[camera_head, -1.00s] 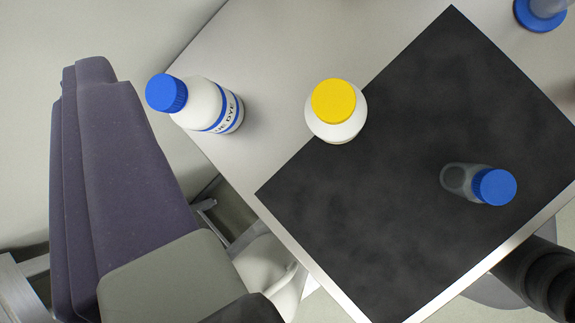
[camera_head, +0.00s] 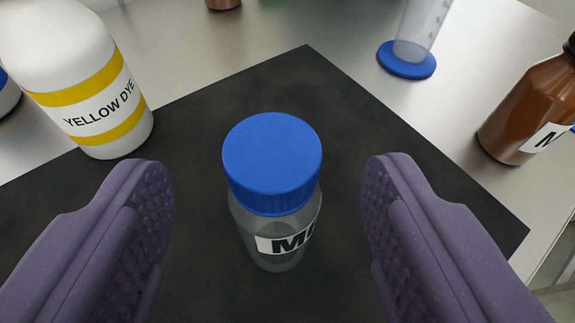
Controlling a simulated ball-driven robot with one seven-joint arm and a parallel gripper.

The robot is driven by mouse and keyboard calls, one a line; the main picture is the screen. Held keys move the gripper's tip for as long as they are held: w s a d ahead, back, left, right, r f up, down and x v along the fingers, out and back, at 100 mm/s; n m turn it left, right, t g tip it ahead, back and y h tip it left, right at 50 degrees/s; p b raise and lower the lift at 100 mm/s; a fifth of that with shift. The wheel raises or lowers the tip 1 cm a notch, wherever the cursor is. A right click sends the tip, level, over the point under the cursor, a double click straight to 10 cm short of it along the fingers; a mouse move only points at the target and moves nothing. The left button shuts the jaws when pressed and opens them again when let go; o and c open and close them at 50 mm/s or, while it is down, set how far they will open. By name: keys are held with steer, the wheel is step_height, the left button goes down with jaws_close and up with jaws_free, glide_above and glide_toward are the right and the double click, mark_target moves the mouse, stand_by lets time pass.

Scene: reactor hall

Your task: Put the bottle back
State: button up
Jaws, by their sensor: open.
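A small clear bottle (camera_head: 272,195) with a blue screw cap and a white label, partly readable as "M", stands upright on the black mat (camera_head: 290,85). My gripper (camera_head: 272,215) is open, with one purple finger to the left of the bottle and one to the right. Both fingers are apart from the bottle, with a clear gap on each side. The picture does not show which bottle the task means.
A white yellow-dye bottle (camera_head: 75,75) stands at the left on the mat's edge. A brown bottle (camera_head: 530,105) stands at the right on the pale table. A measuring cylinder with a blue base (camera_head: 407,62) stands behind. The mat behind the clear bottle is free.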

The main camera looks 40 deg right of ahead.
mark_target(272, 164)
steer(key=b+x, duration=0.1)
steer(key=x, duration=0.3)
steer(key=shift+d+r, duration=0.1)
steer(key=shift+c, duration=0.2)
jaws_close()
steer(key=shift+r, duration=0.15)
